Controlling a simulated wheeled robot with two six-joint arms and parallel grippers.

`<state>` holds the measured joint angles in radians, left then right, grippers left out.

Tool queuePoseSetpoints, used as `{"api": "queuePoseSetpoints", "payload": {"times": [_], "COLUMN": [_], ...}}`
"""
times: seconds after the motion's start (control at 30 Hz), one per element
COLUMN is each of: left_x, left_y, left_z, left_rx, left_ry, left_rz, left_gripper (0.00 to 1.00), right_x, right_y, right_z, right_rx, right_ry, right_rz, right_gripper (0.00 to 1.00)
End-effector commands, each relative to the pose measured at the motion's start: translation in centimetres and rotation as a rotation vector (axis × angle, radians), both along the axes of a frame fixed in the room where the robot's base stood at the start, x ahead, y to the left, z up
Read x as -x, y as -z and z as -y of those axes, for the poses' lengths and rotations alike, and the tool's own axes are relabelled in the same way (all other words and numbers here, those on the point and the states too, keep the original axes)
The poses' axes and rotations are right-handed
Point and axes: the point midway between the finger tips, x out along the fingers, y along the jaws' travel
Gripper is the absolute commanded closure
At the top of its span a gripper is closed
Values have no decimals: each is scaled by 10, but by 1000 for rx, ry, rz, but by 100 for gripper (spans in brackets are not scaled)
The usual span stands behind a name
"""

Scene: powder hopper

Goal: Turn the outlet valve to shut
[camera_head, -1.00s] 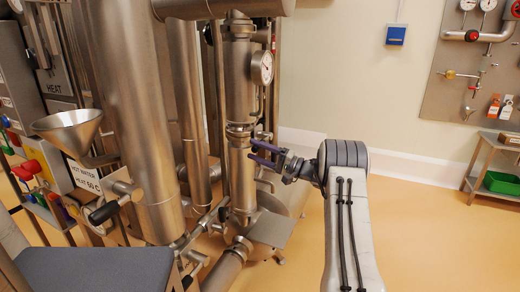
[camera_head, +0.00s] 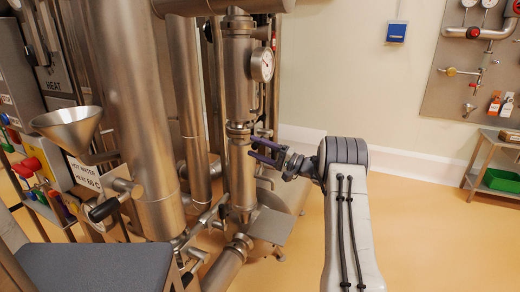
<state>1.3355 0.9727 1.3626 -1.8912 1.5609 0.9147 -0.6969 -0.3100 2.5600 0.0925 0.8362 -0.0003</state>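A valve body with clamp rings (camera_head: 238,130) sits on the pipe just above and left of the fingertips. The valve's handle is small and partly hidden near the fingers, so I cannot tell its angle or whether the fingers touch it.
A round gauge (camera_head: 262,65) sticks out above the gripper. A steel funnel (camera_head: 68,128) and a black-handled lever (camera_head: 104,208) stand at the left. A grey metal plate (camera_head: 270,228) lies below the gripper. The floor (camera_head: 420,235) at the right is clear up to a shelf (camera_head: 490,165).

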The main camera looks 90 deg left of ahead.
Motion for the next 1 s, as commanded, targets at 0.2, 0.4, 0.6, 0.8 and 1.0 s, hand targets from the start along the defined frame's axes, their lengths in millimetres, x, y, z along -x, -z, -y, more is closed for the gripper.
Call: {"api": "queuePoseSetpoints", "payload": {"times": [0.2, 0.4, 0.6, 0.8, 1.0], "left_x": [-10, -44, -76, -90, -91], "left_y": [3, 11, 19, 23, 24], "left_z": [5, 21, 37, 46, 47], "left_rx": [3, 5, 3, 1, 0], "left_ry": [2, 6, 4, 1, 0], "left_rz": [1, 0, -1, -1, 0], "left_gripper": [41, 41, 41, 41, 41], "right_x": [0, 0, 0, 0, 0], "right_y": [-2, -7, -12, -13, -13], "right_z": [0, 0, 0, 0, 0], "right_rx": [0, 0, 0, 0, 0], "right_ry": [0, 0, 0, 0, 0], "right_rz": [0, 0, 0, 0, 0], "right_gripper": [41, 41, 41, 41, 41]}}
